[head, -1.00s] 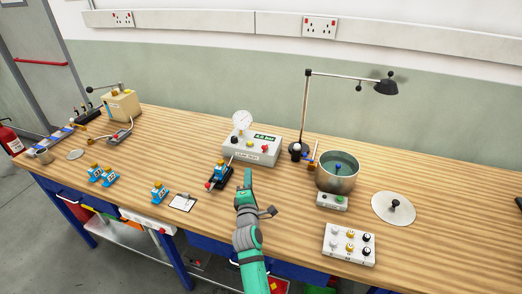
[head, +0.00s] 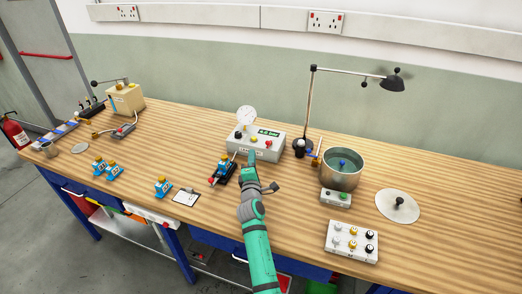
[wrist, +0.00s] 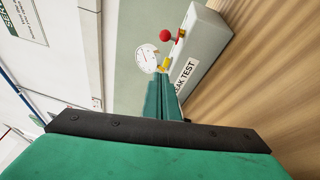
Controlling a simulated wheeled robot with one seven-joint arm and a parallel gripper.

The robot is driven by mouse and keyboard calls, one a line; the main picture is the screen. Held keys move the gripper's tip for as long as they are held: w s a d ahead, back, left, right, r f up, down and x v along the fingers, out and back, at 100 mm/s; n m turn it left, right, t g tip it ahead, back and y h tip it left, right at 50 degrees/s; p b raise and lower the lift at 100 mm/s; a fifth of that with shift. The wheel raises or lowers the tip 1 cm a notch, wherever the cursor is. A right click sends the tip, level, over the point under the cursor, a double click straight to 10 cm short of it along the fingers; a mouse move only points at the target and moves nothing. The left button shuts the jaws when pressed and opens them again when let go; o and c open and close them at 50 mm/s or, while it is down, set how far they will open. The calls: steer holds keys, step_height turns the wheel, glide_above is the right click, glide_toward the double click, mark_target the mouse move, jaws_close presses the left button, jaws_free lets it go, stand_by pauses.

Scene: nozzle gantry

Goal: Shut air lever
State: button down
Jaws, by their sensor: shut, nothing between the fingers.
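The white leak test box (head: 267,153) stands mid-bench with a round gauge (head: 246,115) on it. Its top carries a black knob, a yellow part (head: 254,140) and a red-knobbed part (head: 269,143). In the wrist view the red ball (wrist: 194,36) sits on a short stem on the box, with the yellow part (wrist: 165,64) nearer the fingers. I cannot tell for sure which is the air lever. My gripper (head: 251,154) is shut and empty, with its fingertips at the box's front. The fingers (wrist: 162,98) point toward the box in the wrist view; contact is unclear.
A black fixture with a blue and yellow nozzle (head: 223,168) stands just left of my gripper. The bench front between clipboard and tray is mostly clear.

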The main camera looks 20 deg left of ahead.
mark_target(269, 142)
steer(key=shift+x, duration=0.95)
steer(key=shift+w+d+r, duration=0.25)
steer(key=shift+w+d, duration=0.35)
steer(key=shift+d, duration=0.2)
steer(key=shift+w+d+r, duration=0.2)
steer(key=shift+w+d, duration=0.45)
steer(key=shift+d, duration=0.2)
